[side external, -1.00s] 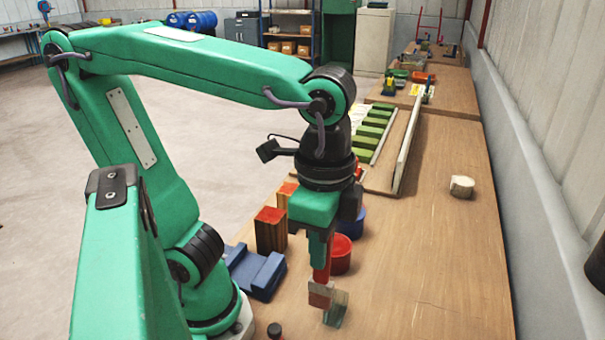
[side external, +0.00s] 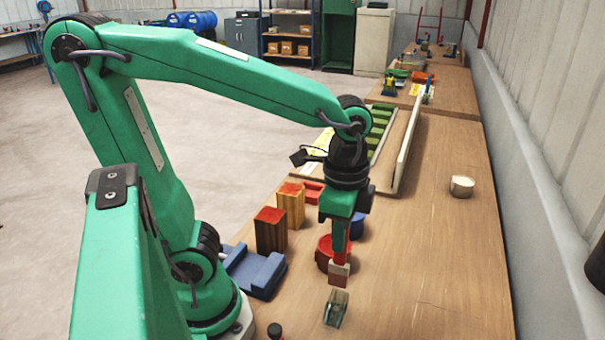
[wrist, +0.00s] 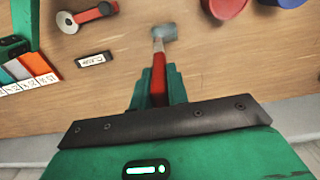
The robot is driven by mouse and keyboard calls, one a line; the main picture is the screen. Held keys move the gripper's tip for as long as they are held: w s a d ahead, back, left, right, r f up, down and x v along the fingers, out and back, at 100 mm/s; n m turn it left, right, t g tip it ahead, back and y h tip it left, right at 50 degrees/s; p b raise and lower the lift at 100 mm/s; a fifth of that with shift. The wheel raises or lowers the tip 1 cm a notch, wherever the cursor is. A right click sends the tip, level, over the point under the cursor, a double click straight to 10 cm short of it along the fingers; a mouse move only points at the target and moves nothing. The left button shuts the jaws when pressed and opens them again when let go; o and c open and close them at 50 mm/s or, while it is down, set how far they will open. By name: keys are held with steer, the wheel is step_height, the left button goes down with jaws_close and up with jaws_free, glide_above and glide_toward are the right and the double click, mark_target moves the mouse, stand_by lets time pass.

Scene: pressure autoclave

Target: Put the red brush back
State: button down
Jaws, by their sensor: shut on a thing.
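My gripper (side external: 341,248) is shut on the red brush (side external: 339,272) and holds it with its working end pointing down. Its red handle also shows between the fingers of my gripper (wrist: 159,86) in the wrist view.
A blue round container (side external: 357,226) stands behind my gripper. A dark brown block (side external: 271,235) and a yellowish block (side external: 291,207) stand left, beyond a blue cradle (side external: 255,271). A pale lump (side external: 462,187) lies right.

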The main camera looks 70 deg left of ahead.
steer(key=shift+w+a+f, duration=0.35)
steer(key=shift+w+a, duration=0.05)
steer(key=shift+f, duration=2.55)
steer(key=c, duration=1.4)
jaws_free()
steer(key=shift+o, duration=0.2)
